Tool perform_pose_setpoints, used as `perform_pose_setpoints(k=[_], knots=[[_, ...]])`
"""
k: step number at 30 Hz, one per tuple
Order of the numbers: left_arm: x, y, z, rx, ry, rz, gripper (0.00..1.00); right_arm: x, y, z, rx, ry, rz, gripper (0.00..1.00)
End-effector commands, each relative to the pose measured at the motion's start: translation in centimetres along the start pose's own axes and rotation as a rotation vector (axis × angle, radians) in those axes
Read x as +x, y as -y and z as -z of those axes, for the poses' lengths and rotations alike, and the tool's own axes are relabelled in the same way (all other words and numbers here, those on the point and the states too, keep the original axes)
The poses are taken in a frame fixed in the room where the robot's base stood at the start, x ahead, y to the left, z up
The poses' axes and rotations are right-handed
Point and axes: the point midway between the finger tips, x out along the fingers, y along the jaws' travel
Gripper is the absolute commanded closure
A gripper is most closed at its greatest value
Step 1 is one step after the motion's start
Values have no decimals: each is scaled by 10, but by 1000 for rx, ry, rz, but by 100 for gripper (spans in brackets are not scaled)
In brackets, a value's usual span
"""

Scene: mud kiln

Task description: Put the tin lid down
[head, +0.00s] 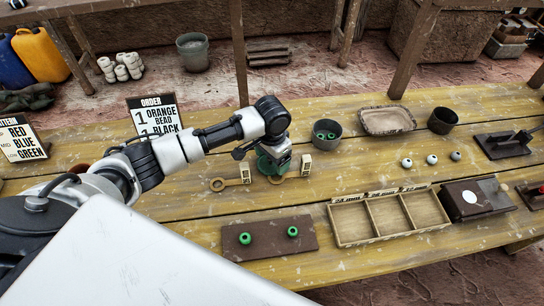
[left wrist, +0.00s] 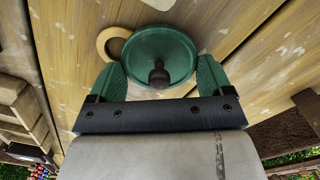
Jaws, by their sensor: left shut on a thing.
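The tin lid is a green disc with a dark knob, seen in the left wrist view (left wrist: 150,45). My left gripper (left wrist: 159,72) is shut on it, one green finger at each side of the rim. In the head view the left gripper (head: 273,162) hangs over the middle of the table, largely hiding the lid. Whether the lid touches the tabletop cannot be told. An open grey tin (head: 327,133) with green beads inside stands just right of the gripper. My right gripper is not in view.
A brown board (head: 270,238) with two green beads, a divided tray (head: 355,222), a shallow dish (head: 388,120) and a dark pot (head: 442,120) stand around. Bare planks lie in front of the gauges.

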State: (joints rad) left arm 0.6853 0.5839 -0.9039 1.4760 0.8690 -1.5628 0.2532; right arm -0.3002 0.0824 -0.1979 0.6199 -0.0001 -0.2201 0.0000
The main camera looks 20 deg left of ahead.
Motion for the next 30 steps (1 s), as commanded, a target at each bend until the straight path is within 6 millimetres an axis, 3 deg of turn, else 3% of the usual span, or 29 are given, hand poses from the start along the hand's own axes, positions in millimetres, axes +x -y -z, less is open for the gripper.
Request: perform_pose_setpoints(k=[2,3,7,17,30], knots=[[2,0,0,0,0,0,41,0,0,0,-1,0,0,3],[2,0,0,0,0,0,18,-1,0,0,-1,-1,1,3],[2,0,0,0,0,0,0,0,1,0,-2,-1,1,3],[-6,0,0,-1,-1,1,0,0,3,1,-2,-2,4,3],[-93,0,1,0,-5,1,0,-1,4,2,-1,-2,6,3]])
